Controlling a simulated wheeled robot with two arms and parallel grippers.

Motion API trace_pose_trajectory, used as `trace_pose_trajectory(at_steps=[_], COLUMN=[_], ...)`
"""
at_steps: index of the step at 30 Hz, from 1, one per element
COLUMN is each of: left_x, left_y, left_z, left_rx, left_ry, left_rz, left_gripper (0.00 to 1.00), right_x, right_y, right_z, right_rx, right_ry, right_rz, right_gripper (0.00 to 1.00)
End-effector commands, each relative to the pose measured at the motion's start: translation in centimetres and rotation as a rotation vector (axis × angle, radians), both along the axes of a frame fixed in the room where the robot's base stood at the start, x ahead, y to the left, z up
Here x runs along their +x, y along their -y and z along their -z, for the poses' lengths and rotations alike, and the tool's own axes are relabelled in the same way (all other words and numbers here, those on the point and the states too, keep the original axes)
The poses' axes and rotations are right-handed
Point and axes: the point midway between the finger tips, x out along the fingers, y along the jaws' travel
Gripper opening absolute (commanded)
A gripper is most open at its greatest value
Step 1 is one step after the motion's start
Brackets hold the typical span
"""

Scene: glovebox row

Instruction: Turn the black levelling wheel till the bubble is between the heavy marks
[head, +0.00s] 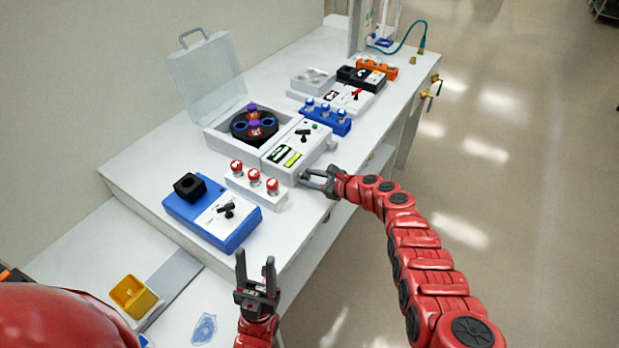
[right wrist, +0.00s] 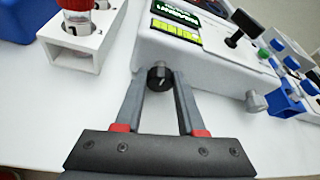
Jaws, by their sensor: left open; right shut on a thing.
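The black levelling wheel (right wrist: 159,78) is a small dark knob on the front side of a white centrifuge-like instrument (head: 318,150). My right gripper (head: 312,180) reaches in from the right and is shut on the wheel; in the right wrist view one fingertip is on each side of it. The yellow-green level vial (right wrist: 176,31) with dark marks is on the instrument's top; it also shows in the head view (head: 292,158). The bubble is too small to place against the heavy marks. My left gripper (head: 256,270) is open and empty near the bench's front edge.
A rack of red-capped vials (head: 255,187) and a blue device (head: 212,215) stand left of the instrument. A blue rack (head: 326,119) stands beyond it. An open case with a rotor (head: 252,124) is behind. A grey peg (right wrist: 256,101) sticks out right of the wheel.

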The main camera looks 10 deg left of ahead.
Motion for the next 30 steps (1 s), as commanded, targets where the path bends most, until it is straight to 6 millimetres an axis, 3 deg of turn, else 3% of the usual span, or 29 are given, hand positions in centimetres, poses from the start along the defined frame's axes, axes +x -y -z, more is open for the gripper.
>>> trace_pose_trajectory(at_steps=[8, 17, 30], left_x=[0.0, 0.0, 0.0], left_y=[0.0, 0.0, 0.0], left_z=[-0.2, -0.4, 1.9], left_rx=[0.0, 0.0, 0.0], left_ry=[0.0, 0.0, 0.0], left_rz=[0.0, 0.0, 0.0], left_gripper=[0.5, 0.5, 0.5], right_x=[-0.1, -0.2, -0.4], right_y=[0.0, 0.0, -0.1], right_z=[0.1, 0.2, 0.6], right_rx=[-0.009, -0.064, -0.17], right_ry=[0.022, 0.178, 0.47], right_rz=[0.0, 0.003, 0.003], right_gripper=[0.0, 0.0, 0.0])
